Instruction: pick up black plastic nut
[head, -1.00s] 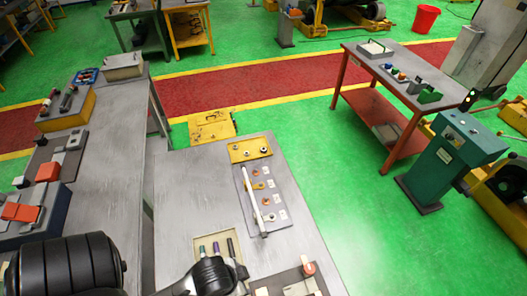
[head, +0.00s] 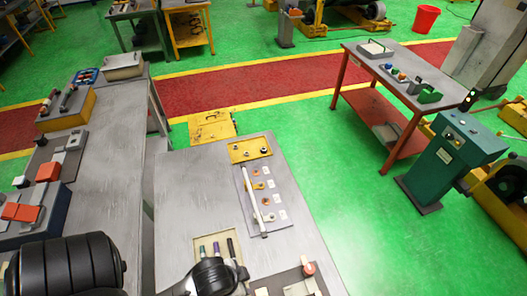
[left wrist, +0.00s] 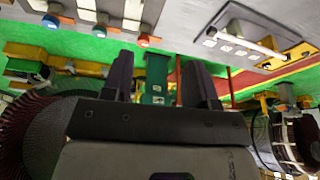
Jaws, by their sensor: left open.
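A small dark ring-like piece (head: 264,150), which looks like the black plastic nut, sits at the right end of the yellow tray (head: 236,145) on the grey table. It is too small to make out clearly. My left gripper (left wrist: 158,82) is open in the left wrist view, with its two dark fingers apart and nothing between them. In the head view my left arm shows at the bottom edge, well short of the yellow tray; its fingers cannot be made out there. I cannot pick out the nut in the left wrist view. My right gripper is not in view.
A grey panel (head: 245,185) with a white rod (head: 257,206) and small fittings lies in front of the tray. A recessed holder (head: 198,240) with several pens is nearer. The table's left half is clear.

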